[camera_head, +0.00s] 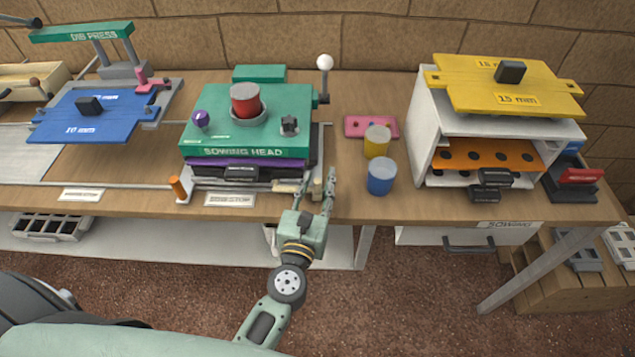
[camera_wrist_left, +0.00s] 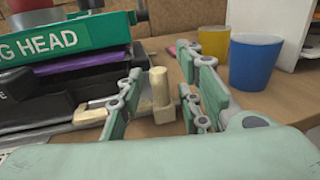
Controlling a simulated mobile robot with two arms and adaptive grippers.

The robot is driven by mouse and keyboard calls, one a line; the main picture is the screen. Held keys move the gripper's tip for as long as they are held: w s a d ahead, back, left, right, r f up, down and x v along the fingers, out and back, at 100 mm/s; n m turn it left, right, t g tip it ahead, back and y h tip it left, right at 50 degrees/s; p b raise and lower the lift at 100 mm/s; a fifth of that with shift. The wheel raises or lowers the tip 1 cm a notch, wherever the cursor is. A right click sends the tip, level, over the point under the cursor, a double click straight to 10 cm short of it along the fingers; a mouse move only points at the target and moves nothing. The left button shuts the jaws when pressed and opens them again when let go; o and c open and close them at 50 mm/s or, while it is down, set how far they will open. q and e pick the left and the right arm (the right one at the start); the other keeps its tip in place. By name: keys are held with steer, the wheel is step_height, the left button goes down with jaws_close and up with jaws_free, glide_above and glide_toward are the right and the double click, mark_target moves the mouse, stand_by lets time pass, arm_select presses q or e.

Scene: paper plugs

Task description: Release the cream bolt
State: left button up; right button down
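The cream bolt (camera_head: 317,189) is at the front right corner of the green sowing head (camera_head: 245,122), by the table's front edge. In the left wrist view the cream bolt (camera_wrist_left: 159,92) shows an upright peg and a flat bar running left. My left gripper (camera_head: 317,184) is open, with its fingers apart on either side of the peg. In the wrist view a gap shows between the peg and the right finger; whether the left finger touches the bolt is unclear. My right gripper is out of view.
A blue cup (camera_head: 381,177) and a yellow cup (camera_head: 377,142) stand just right of my left gripper. A pink block (camera_head: 370,127) lies behind them. An orange peg (camera_head: 178,188) stands at the sowing head's front left. A white rack (camera_head: 424,130) stands further right.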

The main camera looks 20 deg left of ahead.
arm_select(q)
jaws_close()
stand_by(0.5)
steer(key=shift+s+f, duration=0.1)
steer(key=shift+s, duration=0.1)
steer(key=s, duration=0.2)
steer(key=s+d+b, duration=0.1)
steer(key=s, duration=0.1)
steer(key=shift+w, duration=0.15)
